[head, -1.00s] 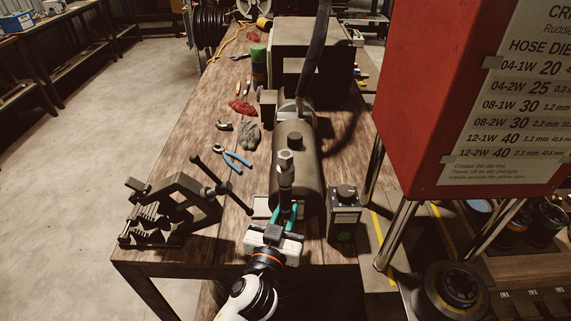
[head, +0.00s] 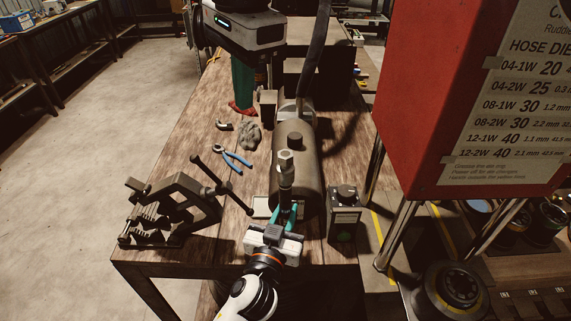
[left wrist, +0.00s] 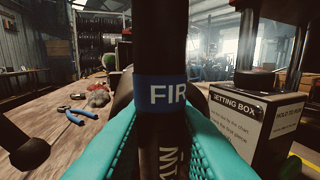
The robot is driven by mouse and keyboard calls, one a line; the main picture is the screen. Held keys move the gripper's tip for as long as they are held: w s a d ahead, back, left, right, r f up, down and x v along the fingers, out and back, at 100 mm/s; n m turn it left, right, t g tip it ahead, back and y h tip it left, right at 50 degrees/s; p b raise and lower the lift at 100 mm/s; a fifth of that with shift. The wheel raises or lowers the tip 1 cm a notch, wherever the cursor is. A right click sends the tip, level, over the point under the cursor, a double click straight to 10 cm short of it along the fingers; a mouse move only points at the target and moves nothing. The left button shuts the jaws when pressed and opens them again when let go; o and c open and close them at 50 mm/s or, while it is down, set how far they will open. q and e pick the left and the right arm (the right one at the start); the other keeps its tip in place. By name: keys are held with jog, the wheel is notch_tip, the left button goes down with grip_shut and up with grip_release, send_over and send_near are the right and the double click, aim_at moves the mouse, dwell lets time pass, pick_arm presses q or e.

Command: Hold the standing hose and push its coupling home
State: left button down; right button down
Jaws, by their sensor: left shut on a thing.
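The standing dark hose (head: 286,192) is upright at the front middle of the bench, with a metal coupling (head: 285,160) at its top. How far the coupling sits on the hose is too small to tell. My left gripper (head: 289,213) is shut on the hose below the coupling. The left wrist view shows the hose (left wrist: 160,135) between the teal fingers, with a blue band lettered "FIR"; the coupling is out of that view.
A dark cylindrical machine (head: 296,170) lies behind the hose. A setting box (head: 344,213) stands to its right and a black vise (head: 170,215) to its left. Blue pliers (head: 234,158) and a grey rag (head: 248,135) lie on the bench. A red cabinet (head: 425,100) blocks the right.

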aim_at(287, 154)
jog(key=shift+w+d+f+m+t+h, duration=0.2)
jog(key=shift+w+d+f+h, duration=0.45)
jog(key=shift+f, duration=1.05)
jog(key=shift+w+d+f+m+h, duration=0.3)
jog(key=shift+w+d+f, duration=0.4)
jog(key=shift+d+f, duration=0.7)
jog(key=shift+w+d+f+m+t+h, duration=0.15)
jog(key=shift+w+d+f+h, duration=0.4)
jog(key=shift+f, duration=1.45)
jog(key=shift+a+x, duration=0.1)
jog(key=shift+x, duration=0.55)
jog(key=shift+a+x, duration=0.15)
jog(key=shift+x, duration=0.5)
jog(key=shift+w+d+v, duration=0.1)
jog(key=shift+d+v, duration=0.1)
jog(key=shift+v, duration=0.8)
jog(key=shift+w+d+v, duration=0.1)
jog(key=shift+d+v, duration=0.1)
jog(key=shift+v, duration=0.8)
jog(key=shift+w+d+v, duration=0.15)
jog(key=shift+v, duration=0.85)
jog(key=shift+r, duration=0.15)
pick_arm(q)
jog(key=c, duration=1.2)
grip_release()
jog(key=shift+o, duration=0.2)
